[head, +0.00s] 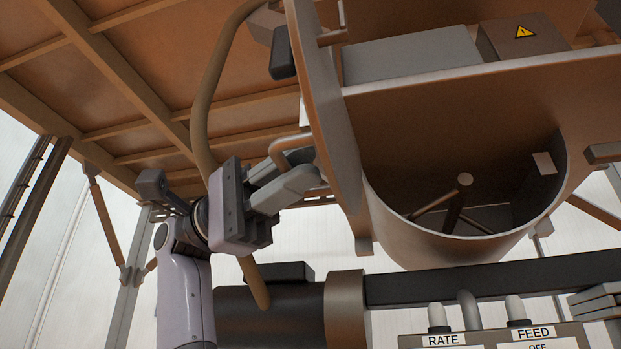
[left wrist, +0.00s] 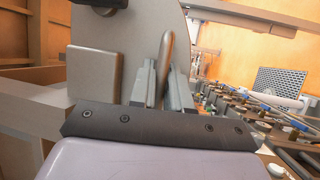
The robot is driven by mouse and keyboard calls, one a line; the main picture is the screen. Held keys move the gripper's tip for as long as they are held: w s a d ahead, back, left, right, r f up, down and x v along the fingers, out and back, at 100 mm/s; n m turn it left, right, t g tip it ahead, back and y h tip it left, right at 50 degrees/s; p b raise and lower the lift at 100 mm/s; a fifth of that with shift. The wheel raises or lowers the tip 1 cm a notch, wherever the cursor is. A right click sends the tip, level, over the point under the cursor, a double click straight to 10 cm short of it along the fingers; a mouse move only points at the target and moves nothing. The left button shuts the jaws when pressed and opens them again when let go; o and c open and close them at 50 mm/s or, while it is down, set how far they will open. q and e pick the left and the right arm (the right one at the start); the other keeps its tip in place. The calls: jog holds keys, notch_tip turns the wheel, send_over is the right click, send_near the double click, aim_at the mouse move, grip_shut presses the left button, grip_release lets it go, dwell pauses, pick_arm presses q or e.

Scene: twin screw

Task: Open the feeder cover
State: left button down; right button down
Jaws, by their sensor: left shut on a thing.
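The feeder cover (head: 325,110) is a tall brown plate, seen nearly edge-on in the head view. It stands swung out to the left of the round-bottomed feeder trough (head: 450,240), whose inside shows. A bent rod handle (head: 285,150) sticks out from the cover's left face. My left gripper (head: 300,172) is shut on this handle. In the left wrist view the handle (left wrist: 166,62) stands between the two grey fingers, with the cover's pale face (left wrist: 115,30) behind.
A thick curved pipe (head: 205,110) runs just behind my left gripper. A dark motor cylinder (head: 270,315) lies below it. A control panel (head: 490,341) with RATE and FEED switches is at the bottom right. A brown frame (head: 110,75) hangs overhead on the left.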

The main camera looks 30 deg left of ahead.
pick_arm(q)
jog(key=shift+a, duration=0.15)
dwell(0.3)
jog(key=c, duration=1.2)
grip_release()
jog(key=shift+o, duration=0.2)
jog(key=v, duration=0.7)
jog(key=shift+a, duration=0.1)
